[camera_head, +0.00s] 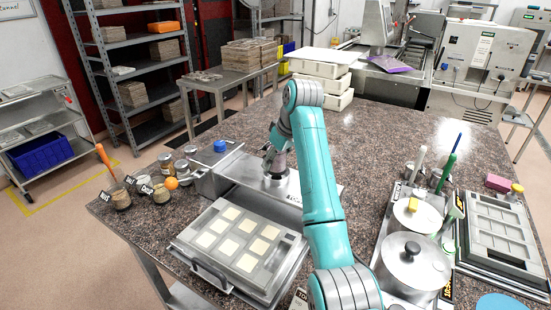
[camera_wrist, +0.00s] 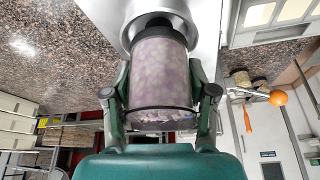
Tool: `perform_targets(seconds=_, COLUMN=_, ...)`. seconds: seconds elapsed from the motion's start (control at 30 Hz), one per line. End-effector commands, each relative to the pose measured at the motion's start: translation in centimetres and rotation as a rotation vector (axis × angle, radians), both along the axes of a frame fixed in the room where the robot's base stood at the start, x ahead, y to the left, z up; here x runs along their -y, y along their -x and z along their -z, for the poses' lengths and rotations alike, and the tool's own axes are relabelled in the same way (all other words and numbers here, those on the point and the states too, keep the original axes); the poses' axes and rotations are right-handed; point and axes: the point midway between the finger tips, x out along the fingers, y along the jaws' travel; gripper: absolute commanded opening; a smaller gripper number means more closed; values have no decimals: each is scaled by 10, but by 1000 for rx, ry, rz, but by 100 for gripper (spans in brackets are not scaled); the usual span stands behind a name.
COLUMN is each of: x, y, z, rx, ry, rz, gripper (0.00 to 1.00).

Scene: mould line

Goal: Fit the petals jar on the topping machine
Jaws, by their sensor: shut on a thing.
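The petals jar (camera_wrist: 160,72), a clear cylinder with pale purple contents, fills the middle of the wrist view. My gripper (camera_wrist: 160,98) is shut on it, one finger on each side. In the head view the jar (camera_head: 278,160) is small and partly covered by my gripper (camera_head: 270,150). It stands over the round metal seat of the topping machine (camera_head: 238,172), a steel box on the counter. The jar's dark far end meets the machine's round metal part (camera_wrist: 160,14) in the wrist view. I cannot tell whether it is fully seated.
A mould tray (camera_head: 205,262) with pale squares lies in front of the machine. Several small jars (camera_head: 120,199) and an orange ball (camera_head: 171,183) stand at its left. Lidded pots (camera_head: 412,265) and an empty mould (camera_head: 497,232) are at right. The counter behind (camera_head: 370,140) is clear.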

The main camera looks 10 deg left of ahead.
Motion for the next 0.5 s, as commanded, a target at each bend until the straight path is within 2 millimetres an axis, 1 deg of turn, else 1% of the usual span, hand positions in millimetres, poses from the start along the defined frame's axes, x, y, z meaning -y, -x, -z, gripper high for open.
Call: perform_targets(seconds=0.5, x=0, y=0, z=13, rx=1, ry=-1, rz=0, gripper=18)
